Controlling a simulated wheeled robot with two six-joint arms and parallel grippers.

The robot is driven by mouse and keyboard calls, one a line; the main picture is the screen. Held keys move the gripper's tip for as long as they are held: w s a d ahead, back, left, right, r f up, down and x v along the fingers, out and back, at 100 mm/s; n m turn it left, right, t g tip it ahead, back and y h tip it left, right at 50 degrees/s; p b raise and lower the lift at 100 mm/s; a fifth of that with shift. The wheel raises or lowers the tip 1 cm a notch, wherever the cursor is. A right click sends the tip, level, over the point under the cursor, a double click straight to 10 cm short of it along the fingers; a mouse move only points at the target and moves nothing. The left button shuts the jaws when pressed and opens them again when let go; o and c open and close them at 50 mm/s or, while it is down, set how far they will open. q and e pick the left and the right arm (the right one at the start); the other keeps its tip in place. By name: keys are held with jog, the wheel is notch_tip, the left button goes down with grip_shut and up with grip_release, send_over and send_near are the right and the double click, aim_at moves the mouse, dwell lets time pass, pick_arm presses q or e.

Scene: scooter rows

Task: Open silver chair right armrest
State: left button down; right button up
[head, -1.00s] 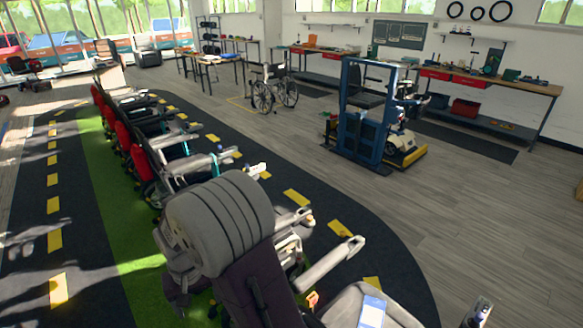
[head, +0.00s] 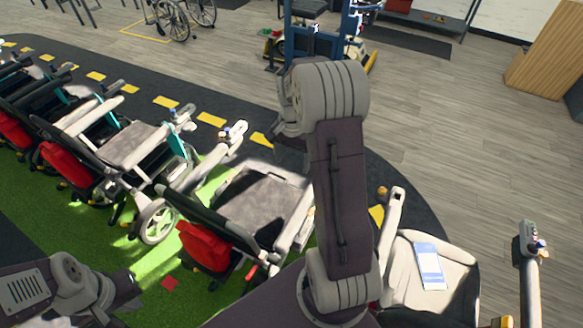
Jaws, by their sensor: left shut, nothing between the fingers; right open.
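A grey-seated chair (head: 255,203) with a red bag (head: 203,247) on its back stands left of my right arm. Its far armrest (head: 214,163) is pale, with a joystick at the tip. Its near side is partly behind my arm. A pale-seated chair (head: 455,272) stands right of the arm, between a pale armrest (head: 394,213) and an armrest with a joystick (head: 529,285). I cannot tell which chair is the silver one. My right gripper (head: 288,138) is open above the grey seat's far edge, mostly hidden by its wrist. My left gripper (head: 125,287) is shut and empty at lower left.
A blue and white card (head: 430,266) lies on the pale seat. More chairs (head: 130,145) stand in a row to the left on green turf (head: 140,280). A blue lift frame (head: 318,40) stands beyond. The grey wood floor (head: 440,140) is clear behind the chairs.

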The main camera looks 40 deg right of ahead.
notch_tip(320, 180, down, 9)
jog(key=s+p, duration=0.1)
jog(key=shift+s+d+r, duration=0.2)
jog(key=shift+s, duration=0.05)
jog(key=shift+w, duration=0.15)
grip_shut()
pick_arm(q)
jog(key=shift+s+d+r, duration=0.2)
jog(key=shift+s+r, duration=0.55)
jog(key=shift+r, duration=0.1)
jog(key=shift+w, duration=0.1)
